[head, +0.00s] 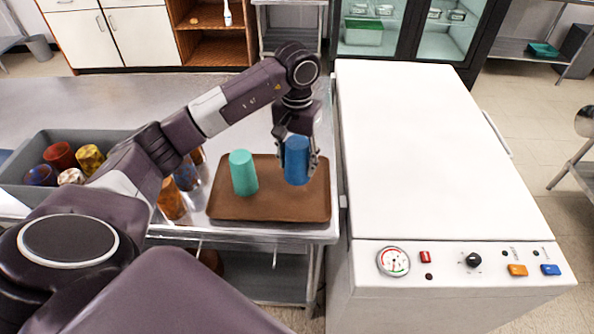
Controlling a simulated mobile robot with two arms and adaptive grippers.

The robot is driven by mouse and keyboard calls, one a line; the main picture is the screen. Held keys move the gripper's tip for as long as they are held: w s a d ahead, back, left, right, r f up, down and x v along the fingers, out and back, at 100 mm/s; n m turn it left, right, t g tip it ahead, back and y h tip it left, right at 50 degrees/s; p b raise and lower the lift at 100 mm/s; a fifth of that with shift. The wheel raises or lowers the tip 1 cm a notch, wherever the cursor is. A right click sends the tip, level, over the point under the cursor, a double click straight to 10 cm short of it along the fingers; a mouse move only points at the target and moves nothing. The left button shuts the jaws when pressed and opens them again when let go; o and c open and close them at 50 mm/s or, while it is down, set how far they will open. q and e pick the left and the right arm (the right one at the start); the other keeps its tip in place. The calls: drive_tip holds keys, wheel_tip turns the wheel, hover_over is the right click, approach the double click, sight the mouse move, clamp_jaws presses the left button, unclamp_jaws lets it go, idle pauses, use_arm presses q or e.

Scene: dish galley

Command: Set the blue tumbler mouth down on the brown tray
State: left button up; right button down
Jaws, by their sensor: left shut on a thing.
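The blue tumbler (297,162) is at the right rear part of the brown tray (270,209). Its closed end seems to face up, so it looks mouth down and upright. My left gripper (298,165) comes down from above and behind and is shut on the tumbler, with fingers at its sides. I cannot tell whether the tumbler's lower rim touches the tray or hangs just above it. A teal tumbler (243,173) stands on the tray to the left, apart from the blue one. My right gripper is not in view.
A grey bin (26,197) with several colored cups stands at the left. Orange and blue patterned tumblers (171,200) stand left of the tray, partly behind my arm. A white machine (430,150) rises close on the tray's right. The tray's front strip is clear.

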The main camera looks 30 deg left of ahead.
use_arm(q)
drive_tip(key=shift+d+f, duration=0.1)
drive_tip(key=shift+f, duration=0.5)
wheel_tip(320, 180, down, 3)
drive_tip(key=shift+f+p, duration=0.1)
drive_tip(key=shift+p, duration=0.45)
drive_tip(key=shift+f, duration=0.15)
drive_tip(key=shift+f+b, duration=0.2)
drive_tip(key=shift+b, duration=0.15)
drive_tip(key=o, duration=1.2)
drive_tip(key=shift+c, duration=0.2)
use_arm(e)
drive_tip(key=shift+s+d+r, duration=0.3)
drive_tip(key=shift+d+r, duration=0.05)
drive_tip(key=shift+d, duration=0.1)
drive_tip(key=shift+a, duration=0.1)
